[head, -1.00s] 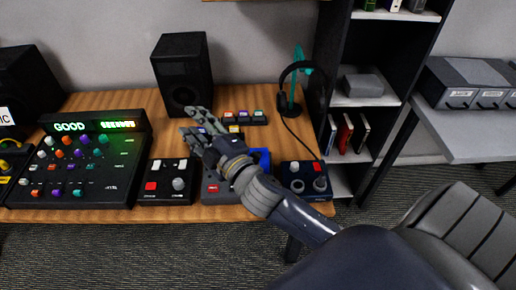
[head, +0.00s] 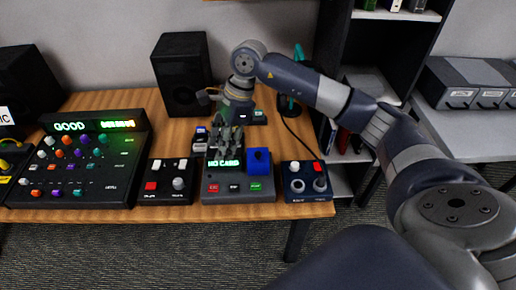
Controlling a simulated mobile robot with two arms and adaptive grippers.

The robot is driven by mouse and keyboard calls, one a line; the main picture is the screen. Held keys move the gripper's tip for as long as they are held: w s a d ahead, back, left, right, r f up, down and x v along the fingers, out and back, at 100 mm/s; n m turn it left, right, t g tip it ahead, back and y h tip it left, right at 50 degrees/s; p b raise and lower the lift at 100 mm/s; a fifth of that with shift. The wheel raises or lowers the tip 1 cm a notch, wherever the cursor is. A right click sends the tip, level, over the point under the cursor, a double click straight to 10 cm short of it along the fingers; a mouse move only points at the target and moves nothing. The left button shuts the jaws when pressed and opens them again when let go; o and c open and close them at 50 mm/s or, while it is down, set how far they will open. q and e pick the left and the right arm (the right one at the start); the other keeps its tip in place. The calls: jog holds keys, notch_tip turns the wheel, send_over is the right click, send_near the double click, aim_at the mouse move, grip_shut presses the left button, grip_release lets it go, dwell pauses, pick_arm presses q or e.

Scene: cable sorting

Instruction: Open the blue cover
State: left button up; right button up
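The blue cover (head: 259,161) is a small bright blue block at the right side of a grey device (head: 230,197). I cannot tell how far it is raised. The device has a lit display (head: 224,163) that seems to read "NO CARD", with red, dark and green buttons in front. My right gripper (head: 227,150) points down over the back of this device, left of the blue cover and apart from it in the picture. Its fingers are small and dark, and their opening is unclear. My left gripper is out of view.
A black button box (head: 165,182) and a dark blue knob box (head: 306,182) flank the device. A large mixer panel (head: 82,165) stands left. A speaker (head: 181,74) and a headset stand (head: 297,78) are behind. Small coloured-label blocks (head: 200,135) lie behind the device.

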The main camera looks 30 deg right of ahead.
aim_at(258, 153)
jog(key=d+r+h, duration=0.2)
jog(key=d+h, duration=0.2)
jog(key=d, duration=0.7)
jog(key=shift+g, duration=0.4)
jog(key=f+p, duration=0.1)
jog(key=f, duration=0.4)
jog(key=f+p, duration=0.1)
jog(key=f, duration=0.4)
jog(key=shift+s+a+f, duration=0.1)
jog(key=shift+s+f, duration=0.1)
jog(key=shift+f, duration=0.15)
grip_shut()
